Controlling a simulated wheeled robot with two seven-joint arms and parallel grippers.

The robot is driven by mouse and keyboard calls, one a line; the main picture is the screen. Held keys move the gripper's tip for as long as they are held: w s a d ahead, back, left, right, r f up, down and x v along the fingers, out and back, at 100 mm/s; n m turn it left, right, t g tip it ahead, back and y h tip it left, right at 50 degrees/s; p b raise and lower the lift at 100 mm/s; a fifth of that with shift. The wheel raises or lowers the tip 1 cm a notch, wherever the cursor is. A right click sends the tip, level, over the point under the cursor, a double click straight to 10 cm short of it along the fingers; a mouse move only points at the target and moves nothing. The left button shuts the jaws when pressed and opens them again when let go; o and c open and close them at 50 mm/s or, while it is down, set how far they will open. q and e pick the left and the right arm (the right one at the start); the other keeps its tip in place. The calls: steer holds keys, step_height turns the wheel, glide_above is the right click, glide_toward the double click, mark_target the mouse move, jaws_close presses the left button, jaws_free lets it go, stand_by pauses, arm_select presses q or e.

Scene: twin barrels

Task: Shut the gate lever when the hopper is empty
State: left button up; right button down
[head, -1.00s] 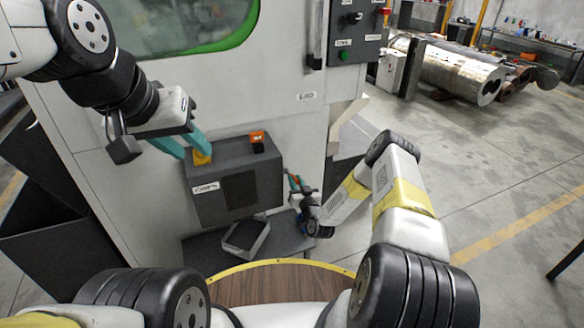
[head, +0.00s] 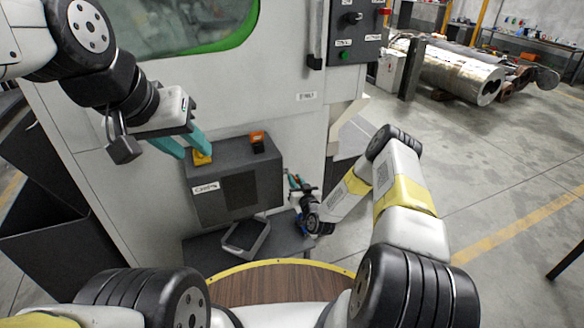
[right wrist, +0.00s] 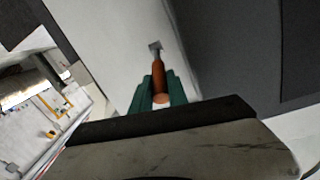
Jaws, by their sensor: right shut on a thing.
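A dark grey box with a white label (head: 207,188), which looks like the hopper, is at the front of the machine; I cannot see whether it is empty. A yellow piece (head: 201,158) and an orange piece (head: 257,141) are at its top. My left gripper (head: 187,146) has its teal fingers apart, close to the yellow piece. My right gripper (head: 294,182) is low at the box's right side. In the right wrist view, its teal fingers (right wrist: 158,92) are shut on the orange handle of the gate lever (right wrist: 158,72), whose metal stem meets a pale surface.
A grey open tray (head: 262,236) rests on a dark ledge below the box. The machine's control panel (head: 355,30) is above right. A round wooden top with yellow rim (head: 285,264) is in front of me. Open floor (head: 490,180) lies to the right.

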steer(key=r+g, duration=0.1)
steer(key=w+r+g, duration=0.1)
steer(key=r+g+h, duration=0.1)
steer(key=shift+w+a+r, duration=0.15)
steer(key=shift+w+a, duration=0.1)
steer(key=shift+w+a+r+g+h, duration=0.2)
steer(key=shift+w+r+g, duration=0.3)
steer(key=shift+g, duration=0.35)
steer(key=shift+w+a+r+g+h, duration=0.1)
steer(key=shift+w+r+g+h, duration=0.3)
steer(key=shift+g, duration=0.45)
steer(key=shift+w+r, duration=0.1)
steer(key=shift+w, duration=0.05)
